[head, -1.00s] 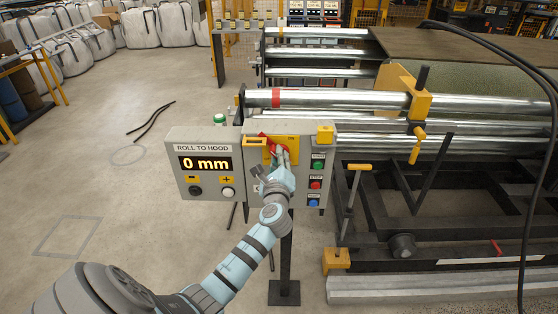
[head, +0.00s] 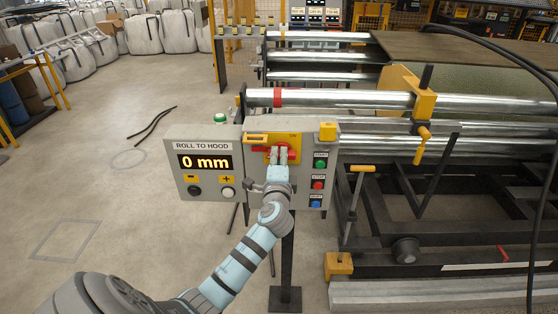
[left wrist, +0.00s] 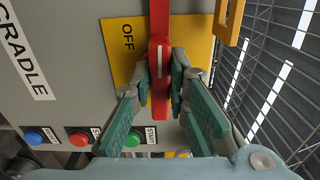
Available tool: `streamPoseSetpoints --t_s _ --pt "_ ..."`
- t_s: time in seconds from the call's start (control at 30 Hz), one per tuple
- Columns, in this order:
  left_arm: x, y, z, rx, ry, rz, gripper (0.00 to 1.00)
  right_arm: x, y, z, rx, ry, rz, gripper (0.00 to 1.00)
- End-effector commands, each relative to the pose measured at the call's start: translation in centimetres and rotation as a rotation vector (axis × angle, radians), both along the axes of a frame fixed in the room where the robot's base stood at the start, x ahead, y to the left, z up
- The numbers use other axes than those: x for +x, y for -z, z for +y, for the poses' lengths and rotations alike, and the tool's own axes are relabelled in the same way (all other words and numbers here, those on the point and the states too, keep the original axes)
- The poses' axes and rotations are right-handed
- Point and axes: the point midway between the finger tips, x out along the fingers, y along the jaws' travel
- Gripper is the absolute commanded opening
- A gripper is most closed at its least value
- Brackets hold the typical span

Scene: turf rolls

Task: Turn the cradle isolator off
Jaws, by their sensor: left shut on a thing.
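The cradle isolator is a red lever (head: 293,152) on a yellow plate (head: 270,140) on the grey control box. The lever lies about horizontal in the head view. In the left wrist view the red lever (left wrist: 160,25) runs up the picture beside the word OFF on the yellow plate (left wrist: 122,65). My left gripper (head: 279,157) is in front of the plate. Its fingers are shut on the lever, one on each side, as the left wrist view (left wrist: 161,75) shows. The fingers hide part of the lever. My right gripper is not in view.
Green, red and blue buttons (head: 318,184) sit right of the lever. The display box (head: 205,163) reading 0 mm is on the left. Metal rollers (head: 350,98) and a yellow clamp (head: 422,103) stand behind. Open floor (head: 90,180) lies to the left.

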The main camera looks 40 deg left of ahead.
Motion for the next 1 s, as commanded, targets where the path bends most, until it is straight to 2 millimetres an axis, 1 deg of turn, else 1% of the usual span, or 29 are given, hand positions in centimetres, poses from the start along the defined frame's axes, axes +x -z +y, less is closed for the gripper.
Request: streamPoseSetpoints --t_s 0.03,0.6,0.63,0.73,0.77,1.0 --pt "-0.04 0.32 0.01 -0.013 -0.001 -0.004 0.00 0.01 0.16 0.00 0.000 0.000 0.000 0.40" --pt "-0.05 0.32 -0.01 -0.046 -0.001 -0.026 0.00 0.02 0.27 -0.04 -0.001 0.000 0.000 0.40" --pt "-0.05 0.32 -0.02 -0.046 -0.001 -0.026 0.17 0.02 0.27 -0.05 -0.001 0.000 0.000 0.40" --pt "-0.04 0.28 -0.02 -0.045 -0.001 -0.027 0.33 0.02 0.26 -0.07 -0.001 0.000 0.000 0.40" --pt "-0.04 0.26 -0.02 -0.044 -0.001 -0.026 0.35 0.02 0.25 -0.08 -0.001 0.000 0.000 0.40" --pt "-0.02 0.14 -0.01 -0.042 0.000 -0.028 0.35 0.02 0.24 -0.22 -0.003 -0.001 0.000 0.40"
